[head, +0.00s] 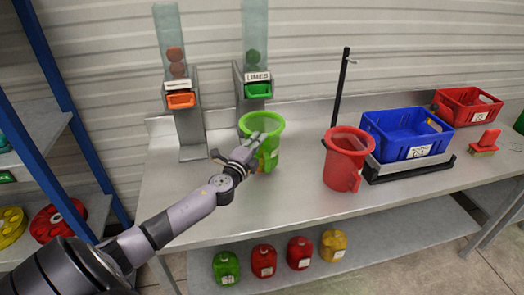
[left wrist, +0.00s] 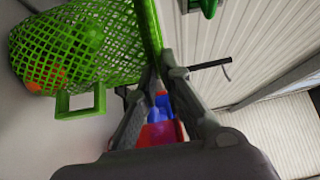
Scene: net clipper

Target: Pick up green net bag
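The green net bag (head: 268,122) stands upright on the metal table as an open-topped, bucket-like container with a side handle. In the left wrist view the green mesh bag (left wrist: 92,70) fills the upper left, with an orange patch showing through the mesh. My left gripper (head: 258,143) is at the bag's near left side. In the left wrist view my left fingers (left wrist: 163,72) converge at the bag's rim and appear shut on it; the exact contact is partly hidden. My right gripper is not in view.
A red container (head: 346,160) stands to the right, beside a blue crate (head: 405,133) on a black-edged base. A red crate (head: 465,105) is farther right. Two dispensers with an orange tray (head: 181,100) and a green tray (head: 258,90) stand behind. A black pole (head: 341,88) rises at the back.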

